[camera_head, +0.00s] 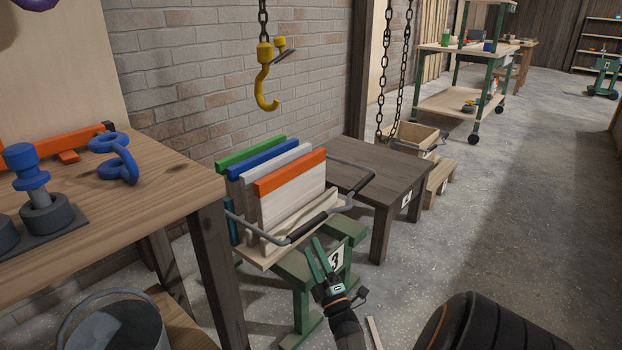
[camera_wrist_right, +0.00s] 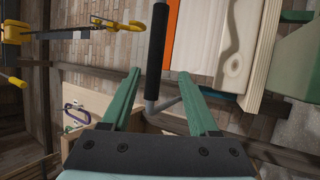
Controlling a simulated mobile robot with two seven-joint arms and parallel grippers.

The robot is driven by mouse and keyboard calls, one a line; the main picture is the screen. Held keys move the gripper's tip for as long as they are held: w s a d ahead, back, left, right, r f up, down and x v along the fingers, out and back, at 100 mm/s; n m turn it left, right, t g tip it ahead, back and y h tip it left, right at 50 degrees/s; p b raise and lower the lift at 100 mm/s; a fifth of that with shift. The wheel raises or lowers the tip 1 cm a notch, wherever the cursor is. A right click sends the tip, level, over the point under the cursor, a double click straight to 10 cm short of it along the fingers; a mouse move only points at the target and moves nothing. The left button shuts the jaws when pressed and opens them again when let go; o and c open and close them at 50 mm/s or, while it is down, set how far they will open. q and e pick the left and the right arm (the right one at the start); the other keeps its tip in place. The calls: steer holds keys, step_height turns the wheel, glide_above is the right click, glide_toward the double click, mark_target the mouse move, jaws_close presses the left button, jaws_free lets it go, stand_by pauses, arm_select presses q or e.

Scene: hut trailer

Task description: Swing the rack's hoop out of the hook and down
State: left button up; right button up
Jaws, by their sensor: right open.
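The rack (camera_head: 262,250) holds upright boards and stands on a green trestle labelled 3. Its metal hoop (camera_head: 361,190) with a black grip (camera_head: 309,228) is swung down along the rack's front side, apart from the hook. The yellow hook (camera_head: 267,92) hangs empty on its chain above and behind the rack. My right gripper (camera_head: 325,243) is open just below and in front of the grip. In the right wrist view, the black grip (camera_wrist_right: 157,50) shows between the open fingers (camera_wrist_right: 159,74); contact cannot be told. My left gripper is out of view.
A wooden workbench (camera_head: 160,175) with blue parts is at the left, a metal bucket (camera_head: 110,325) below it. A dark low table (camera_head: 375,165) stands behind the rack at the right. A green cart (camera_head: 470,100) is farther back.

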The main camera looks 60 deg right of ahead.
steer(key=s+a+f, duration=0.1)
steer(key=a+f, duration=0.2)
steer(key=f, duration=0.5)
steer(key=shift+s+a, duration=0.3)
stand_by(0.3)
stand_by(0.8)
